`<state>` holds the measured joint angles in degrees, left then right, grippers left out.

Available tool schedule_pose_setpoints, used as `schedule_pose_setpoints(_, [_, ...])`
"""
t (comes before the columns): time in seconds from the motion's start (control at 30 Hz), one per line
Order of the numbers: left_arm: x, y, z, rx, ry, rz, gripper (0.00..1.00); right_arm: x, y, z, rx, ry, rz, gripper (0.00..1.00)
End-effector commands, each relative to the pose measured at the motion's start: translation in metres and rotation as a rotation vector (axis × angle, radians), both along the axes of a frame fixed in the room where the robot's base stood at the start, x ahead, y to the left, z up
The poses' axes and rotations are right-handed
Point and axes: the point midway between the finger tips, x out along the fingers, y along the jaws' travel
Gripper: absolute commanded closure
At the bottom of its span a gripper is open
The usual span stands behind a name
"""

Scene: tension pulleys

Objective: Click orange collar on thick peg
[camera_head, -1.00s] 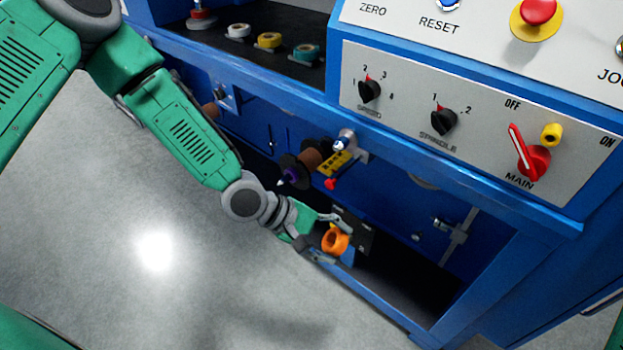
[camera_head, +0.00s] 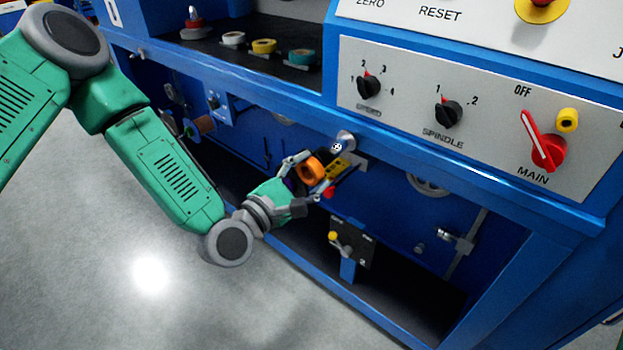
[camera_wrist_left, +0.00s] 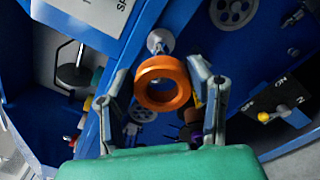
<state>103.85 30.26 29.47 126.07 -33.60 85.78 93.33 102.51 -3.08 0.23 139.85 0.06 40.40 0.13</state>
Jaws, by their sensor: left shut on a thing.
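The orange collar (camera_head: 304,172) is a thick ring held between the fingers of my left gripper (camera_head: 312,175). It also shows in the left wrist view (camera_wrist_left: 141,88), upright, with its hole facing the camera. A silver, round-ended peg (camera_head: 344,141) sticks out of the blue machine just above and right of the collar. This peg, which looks like the thick one, shows just beyond the collar in the left wrist view (camera_wrist_left: 159,40). The collar appears apart from it; the exact gap is hard to tell. My right gripper is not in view.
A yellow block (camera_head: 340,166) and a red knob (camera_head: 329,192) sit close beside the gripper. A lever box (camera_head: 362,244) is below right. The shelf above holds white (camera_head: 233,38), yellow (camera_head: 264,46) and teal (camera_head: 302,56) rings. Open floor (camera_head: 90,230) lies left.

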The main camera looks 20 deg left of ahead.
Motion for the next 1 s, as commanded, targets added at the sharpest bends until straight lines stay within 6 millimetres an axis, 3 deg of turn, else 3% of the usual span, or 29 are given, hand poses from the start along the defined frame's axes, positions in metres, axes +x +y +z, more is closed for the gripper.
schedule_pose_setpoints(0.5, [0.045,-0.021,0.001,0.006,-0.001,-0.002,0.96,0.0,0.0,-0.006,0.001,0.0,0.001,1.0])
schedule_pose_setpoints(1.0, [0.054,-0.021,0.0,0.001,0.001,-0.001,0.96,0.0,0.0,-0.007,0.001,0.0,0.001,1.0])
